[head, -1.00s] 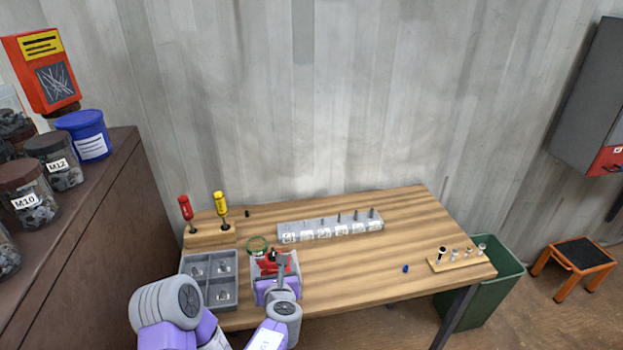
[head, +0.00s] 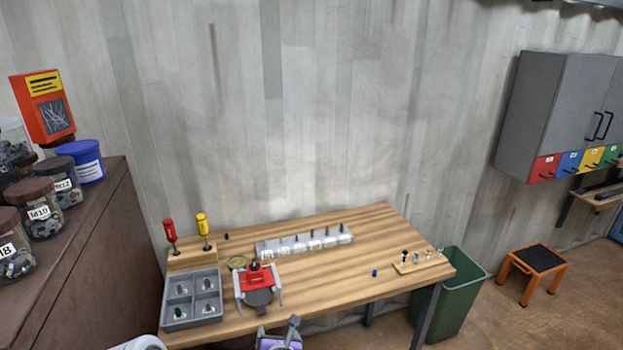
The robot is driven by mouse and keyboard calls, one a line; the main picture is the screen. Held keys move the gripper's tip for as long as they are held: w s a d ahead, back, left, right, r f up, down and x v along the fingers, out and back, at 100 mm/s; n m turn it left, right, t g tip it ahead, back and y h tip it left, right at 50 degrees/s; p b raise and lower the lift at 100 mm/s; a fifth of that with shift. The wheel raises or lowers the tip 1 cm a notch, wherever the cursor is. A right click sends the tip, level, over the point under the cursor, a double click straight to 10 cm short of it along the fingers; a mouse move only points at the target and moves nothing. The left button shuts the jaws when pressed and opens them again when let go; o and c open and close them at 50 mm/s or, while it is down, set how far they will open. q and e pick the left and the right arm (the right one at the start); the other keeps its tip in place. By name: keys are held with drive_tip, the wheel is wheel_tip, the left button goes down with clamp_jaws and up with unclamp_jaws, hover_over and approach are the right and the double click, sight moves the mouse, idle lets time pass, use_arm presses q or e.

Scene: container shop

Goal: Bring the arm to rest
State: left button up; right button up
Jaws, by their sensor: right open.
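My right gripper (head: 278,334) is low at the bottom edge, just in front of the table. It is open, with nothing seen between its fingers, and its lower part is cut off. Behind it, apart from it, a red and grey vise-like device (head: 258,275) stands on the wooden table (head: 330,275), with light grey pieces along its sides. My left gripper is not in view. A pale rounded part of my arm shows at the bottom left edge.
A grey compartment tray (head: 192,322) with small parts is left of the device. Behind are red (head: 170,233) and yellow (head: 203,228) screwdrivers and a grey labelled rack (head: 304,243). A small wooden holder (head: 419,262) is at right. A green bin (head: 457,300) and orange stool (head: 533,265) stand beyond.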

drive_tip(key=s+d+f+m+g+h, duration=0.1)
drive_tip(key=s+d+f+m+g, duration=0.3)
drive_tip(key=d+f+m, duration=0.5)
drive_tip(key=s+d+f+m+g+h, duration=0.1)
drive_tip(key=s+d+f+m+g, duration=0.1)
drive_tip(key=s+d+f+m, duration=0.6)
drive_tip(key=s+f+m+g+y, duration=0.2)
drive_tip(key=s+f+m, duration=0.1)
drive_tip(key=s+m, duration=0.5)
drive_tip(key=s+d+f+m+g+y, duration=0.1)
drive_tip(key=s+f+m+g+y, duration=0.1)
drive_tip(key=s+m, duration=0.6)
drive_tip(key=shift+s+d+f+m+g, duration=0.15)
drive_tip(key=shift+s+f+m+g, duration=0.3)
drive_tip(key=shift+m, duration=2.05)
drive_tip(key=shift+w+f, duration=0.15)
